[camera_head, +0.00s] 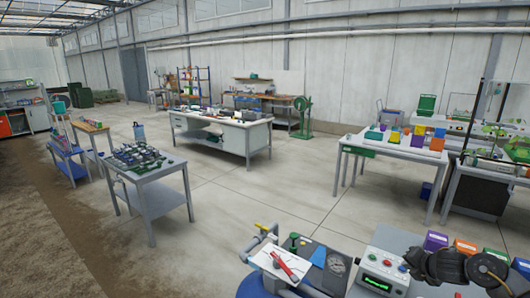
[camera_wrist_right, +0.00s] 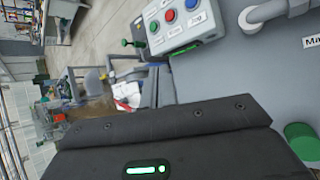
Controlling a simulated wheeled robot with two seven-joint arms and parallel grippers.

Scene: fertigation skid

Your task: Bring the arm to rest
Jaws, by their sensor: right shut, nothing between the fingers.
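My right gripper (camera_head: 416,264) shows in the head view at the lower right, dark, in front of the skid. It is shut and empty, beside a control box (camera_head: 382,264) with coloured buttons and a green display. The right wrist view shows a black part of my gripper across the bottom, with a green light. Beyond it, the control box (camera_wrist_right: 186,28) with red, blue and green buttons appears tilted, apart from the gripper. My left gripper is out of view.
A purple box (camera_head: 435,241) and an orange box (camera_head: 465,247) stand behind my gripper. Tables stand farther back, with open floor between.

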